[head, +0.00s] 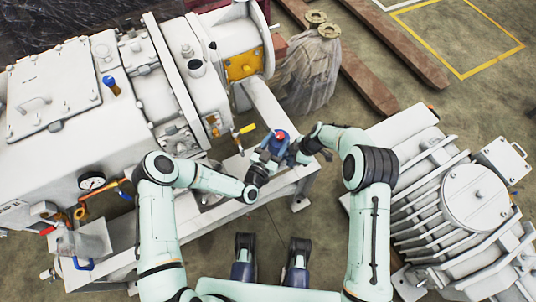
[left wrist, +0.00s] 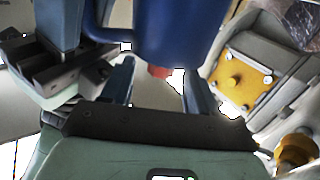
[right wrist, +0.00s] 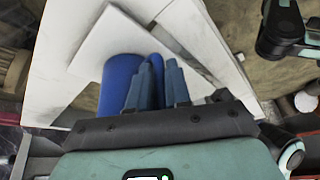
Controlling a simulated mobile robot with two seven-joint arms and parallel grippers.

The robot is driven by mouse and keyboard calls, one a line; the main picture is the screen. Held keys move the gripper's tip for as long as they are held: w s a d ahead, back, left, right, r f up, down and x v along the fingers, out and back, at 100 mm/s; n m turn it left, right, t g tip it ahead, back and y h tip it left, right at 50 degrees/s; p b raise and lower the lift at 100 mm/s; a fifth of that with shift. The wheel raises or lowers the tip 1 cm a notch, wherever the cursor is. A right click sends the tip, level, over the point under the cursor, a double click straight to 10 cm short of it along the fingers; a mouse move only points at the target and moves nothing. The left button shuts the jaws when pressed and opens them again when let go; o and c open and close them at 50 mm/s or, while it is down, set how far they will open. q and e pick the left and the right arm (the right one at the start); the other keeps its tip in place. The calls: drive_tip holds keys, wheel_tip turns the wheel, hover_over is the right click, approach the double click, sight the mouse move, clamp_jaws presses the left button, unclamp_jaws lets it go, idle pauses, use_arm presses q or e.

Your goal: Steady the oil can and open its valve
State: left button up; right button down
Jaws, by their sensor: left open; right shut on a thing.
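The blue oil can (head: 279,146) has a red part on top in the head view, beside the machine's front frame. My right gripper (head: 293,154) is at the can's right side. My left gripper (head: 266,160) is at the can's lower left. In the left wrist view its open fingers (left wrist: 160,84) stand apart, with the can's blue body (left wrist: 165,32) just beyond and a small red part (left wrist: 158,71) between the tips.
The white vacuum machine (head: 60,130) fills the left side. A yellow-handled valve (head: 243,130) projects from its frame near the can. A grey ribbed motor (head: 440,215) stands at right. Plastic-wrapped parts (head: 310,72) and long beams (head: 400,45) lie behind on the floor.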

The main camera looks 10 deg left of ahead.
use_arm(q)
drive_tip(key=v, duration=0.8)
drive_tip(key=shift+s+a, duration=0.2)
drive_tip(key=shift+s, duration=0.15)
